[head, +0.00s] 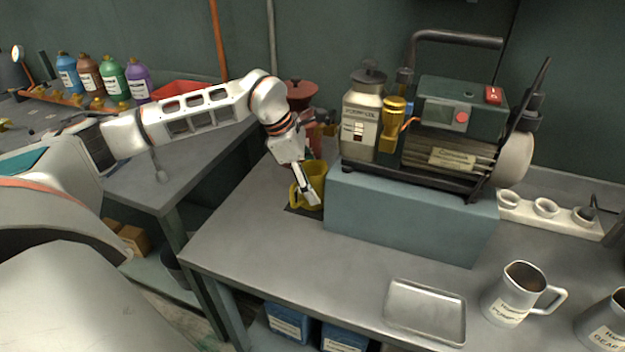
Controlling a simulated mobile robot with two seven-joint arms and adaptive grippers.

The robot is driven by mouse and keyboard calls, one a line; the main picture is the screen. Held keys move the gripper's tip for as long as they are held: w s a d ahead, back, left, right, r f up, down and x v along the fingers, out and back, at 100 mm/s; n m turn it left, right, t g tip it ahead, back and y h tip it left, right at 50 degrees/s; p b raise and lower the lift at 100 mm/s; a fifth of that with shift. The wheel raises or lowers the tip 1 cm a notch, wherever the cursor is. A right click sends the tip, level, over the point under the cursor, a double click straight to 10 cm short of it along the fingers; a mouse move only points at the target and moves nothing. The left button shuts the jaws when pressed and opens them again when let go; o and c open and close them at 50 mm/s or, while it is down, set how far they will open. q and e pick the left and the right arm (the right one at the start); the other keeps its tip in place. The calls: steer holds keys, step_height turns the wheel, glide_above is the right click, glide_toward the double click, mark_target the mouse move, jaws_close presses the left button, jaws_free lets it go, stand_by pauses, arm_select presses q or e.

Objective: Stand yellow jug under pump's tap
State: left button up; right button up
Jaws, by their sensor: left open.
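The yellow jug (319,176) stands upright on the bench at the left end of the grey-blue block (410,215). A dark patch (292,209) shows at its base. The pump (450,125) sits on the block, with an oil container and a brass part at its left end. The tap is hard to make out behind my wrist, so I cannot tell whether the jug is directly under it. My left gripper (306,188) is open and reaches down in front of the jug, hiding part of it. I cannot tell whether the fingers touch it. My right gripper is out of view.
Two metal jugs (515,290) (610,322) and a shallow metal tray (425,311) occupy the front right of the bench. White cups (545,207) stand in a rack at the right. Coloured bottles (112,79) line the left bench. The bench front (260,260) is clear.

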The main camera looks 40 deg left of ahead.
arm_select(q)
steer(key=shift+s, duration=0.15)
steer(key=p+v, duration=0.1)
steer(key=v, duration=1.1)
steer(key=shift+w+r+p, duration=0.25)
steer(key=shift+r+p, duration=0.1)
steer(key=shift+r, duration=0.05)
